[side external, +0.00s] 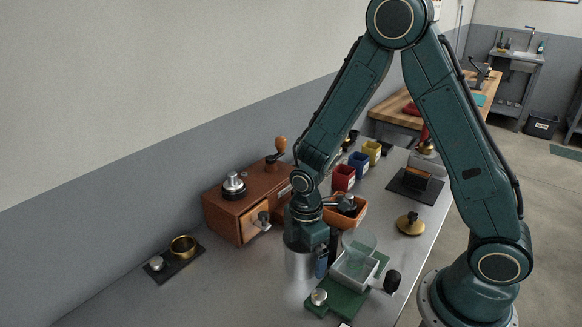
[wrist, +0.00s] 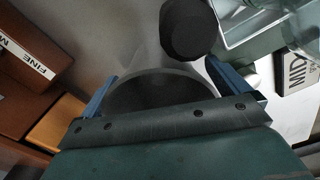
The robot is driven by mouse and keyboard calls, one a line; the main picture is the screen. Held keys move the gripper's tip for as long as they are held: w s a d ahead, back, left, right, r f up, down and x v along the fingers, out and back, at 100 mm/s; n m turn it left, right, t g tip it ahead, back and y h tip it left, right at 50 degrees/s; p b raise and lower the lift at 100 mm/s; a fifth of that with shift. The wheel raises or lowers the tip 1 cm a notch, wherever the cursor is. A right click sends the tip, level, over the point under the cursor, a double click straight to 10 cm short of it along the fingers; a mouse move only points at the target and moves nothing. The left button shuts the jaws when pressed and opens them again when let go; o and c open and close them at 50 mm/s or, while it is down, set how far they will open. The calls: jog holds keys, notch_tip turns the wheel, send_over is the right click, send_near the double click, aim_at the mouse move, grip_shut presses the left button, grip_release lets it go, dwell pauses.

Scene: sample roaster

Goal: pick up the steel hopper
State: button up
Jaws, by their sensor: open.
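The steel hopper (side external: 298,264) is a shiny grey cylinder standing on the grey bench, directly below my wrist in the side external view. My gripper (side external: 308,256) points down at it, with one blue finger showing on the hopper's right side. The other finger is hidden there. In the wrist view, my gripper (wrist: 165,90) is open, its two blue fingers spread to either side of a dark round top, apparently the hopper (wrist: 165,88). The gripper's plate covers the near part of it. I cannot tell whether the fingers touch it.
A wooden grinder box (side external: 222,216) with an open drawer stands left. A clear container (side external: 355,268) on a green base is close on the right, with a black knob (side external: 392,282). An orange tray (side external: 349,216) is behind. Free bench lies at front left.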

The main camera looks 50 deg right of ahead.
jog(key=c, duration=0.9)
jog(key=shift+r, duration=0.1)
notch_tip(320, 180, up, 20)
jog(key=shift+f, duration=0.1)
dwell(0.4)
jog(key=shift+w, duration=0.2)
dwell(0.4)
jog(key=shift+w+d+f, duration=0.1)
jog(key=shift+w+d, duration=0.05)
jog(key=shift+w, duration=3.5)
jog(key=shift+w+d+f, duration=0.15)
jog(key=shift+w, duration=3.45)
jog(key=shift+w+d+f, duration=0.1)
jog(key=shift+w+d, duration=0.05)
jog(key=shift+w, duration=3.5)
